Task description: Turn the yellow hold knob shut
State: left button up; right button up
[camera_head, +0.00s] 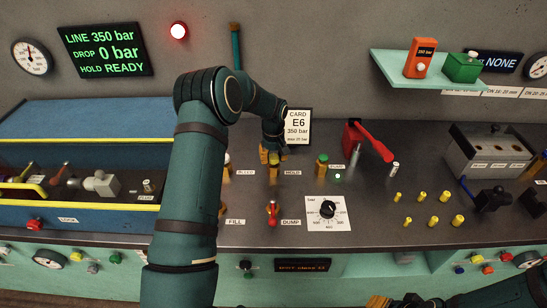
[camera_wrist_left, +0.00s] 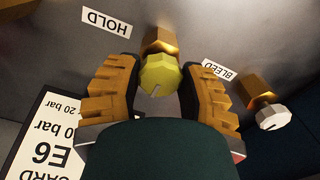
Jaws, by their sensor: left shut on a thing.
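The yellow hold knob (camera_wrist_left: 160,76) sits on a brass stem in the left wrist view, with a dark notch on its face. The HOLD label (camera_wrist_left: 106,22) is beside it. My left gripper (camera_wrist_left: 157,68) has its ridged tan fingers on both sides of the knob and is shut on it. In the head view my left gripper (camera_head: 273,155) reaches down left of the HOLD label (camera_head: 293,172), and mostly hides the knob. Part of my right gripper (camera_head: 378,301) shows at the bottom edge, too cut off to tell its state.
The white-capped bleed knob (camera_wrist_left: 273,116) stands close by. A green-topped knob (camera_head: 322,162) stands to the right, a red lever (camera_head: 370,140) beyond it. A card reading E6 (camera_head: 297,126) stands behind. The wall display (camera_head: 105,50) reads LINE 350 bar, DROP 0 bar, HOLD READY.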

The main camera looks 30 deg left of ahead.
pick_arm(q)
jog(key=shift+m, duration=0.3)
jog(key=m+b, duration=0.1)
jog(key=m, duration=0.2)
jog(key=shift+f+m, duration=0.1)
jog(key=shift+m, duration=0.3)
jog(key=m, duration=0.4)
jog(key=shift+s, duration=0.1)
jog(key=m, duration=0.5)
jog(key=shift+b, duration=0.3)
jog(key=shift+m, duration=2.2)
jog(key=o, duration=1.2)
